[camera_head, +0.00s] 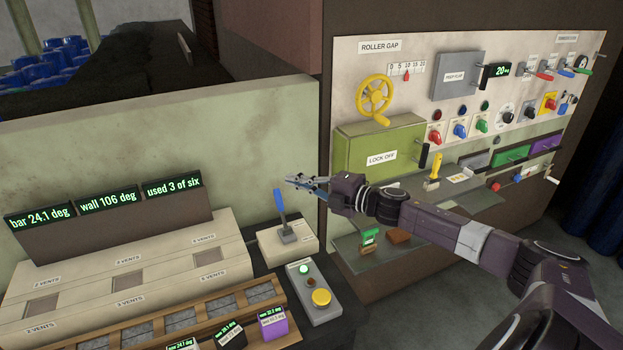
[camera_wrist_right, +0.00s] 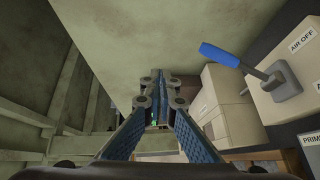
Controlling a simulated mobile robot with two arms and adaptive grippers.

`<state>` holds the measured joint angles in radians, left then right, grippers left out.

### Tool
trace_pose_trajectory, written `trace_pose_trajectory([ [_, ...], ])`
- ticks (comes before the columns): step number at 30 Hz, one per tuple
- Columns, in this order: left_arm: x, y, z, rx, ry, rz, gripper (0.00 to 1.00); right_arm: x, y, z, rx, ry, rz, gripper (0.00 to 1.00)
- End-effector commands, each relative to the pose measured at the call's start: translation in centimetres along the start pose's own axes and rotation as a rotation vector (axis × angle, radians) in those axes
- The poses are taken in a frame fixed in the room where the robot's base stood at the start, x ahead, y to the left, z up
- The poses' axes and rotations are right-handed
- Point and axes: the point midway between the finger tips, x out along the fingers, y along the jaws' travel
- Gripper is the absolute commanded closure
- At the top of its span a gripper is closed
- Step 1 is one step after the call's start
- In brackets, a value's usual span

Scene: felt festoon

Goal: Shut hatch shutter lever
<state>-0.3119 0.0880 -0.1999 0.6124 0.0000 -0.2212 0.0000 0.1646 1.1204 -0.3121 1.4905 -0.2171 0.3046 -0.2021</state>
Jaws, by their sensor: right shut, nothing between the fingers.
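A lever with a blue handle (camera_head: 279,203) stands nearly upright on a grey base, on a beige box (camera_head: 304,233) beside the pale green wall. In the right wrist view the blue handle (camera_wrist_right: 220,55) is at upper right, and the box label there reads AIR OFF. I cannot read any label naming a hatch shutter. My right gripper (camera_head: 297,182) is shut and empty, in the air just above and right of the blue handle, apart from it. Its fingers (camera_wrist_right: 158,85) also show closed together in the right wrist view. My left gripper is not in view.
A grey button box (camera_head: 316,306) with a yellow button stands in front of the lever box. A green LOCK OFF box (camera_head: 372,145) and a yellow handwheel (camera_head: 375,95) are on the panel at right. Vent boxes and green displays (camera_head: 110,200) lie at left.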

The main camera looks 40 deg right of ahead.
Motion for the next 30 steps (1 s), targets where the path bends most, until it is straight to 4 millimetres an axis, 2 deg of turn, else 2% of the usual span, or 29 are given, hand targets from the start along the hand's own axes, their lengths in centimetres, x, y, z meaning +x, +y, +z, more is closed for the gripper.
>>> trace_pose_trajectory([
  [3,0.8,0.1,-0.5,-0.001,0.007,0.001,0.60,-1.6,0.6,0.2,-0.002,0.000,-0.004,1.00],
  [10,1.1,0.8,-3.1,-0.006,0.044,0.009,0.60,-3.6,2.0,0.5,0.001,0.000,-0.003,1.00],
  [20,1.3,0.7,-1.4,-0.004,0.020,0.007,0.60,-4.5,2.9,0.5,0.000,0.002,0.000,1.00],
  [30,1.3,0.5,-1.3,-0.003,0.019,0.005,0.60,-4.5,2.9,0.5,0.000,0.001,0.001,1.00],
])
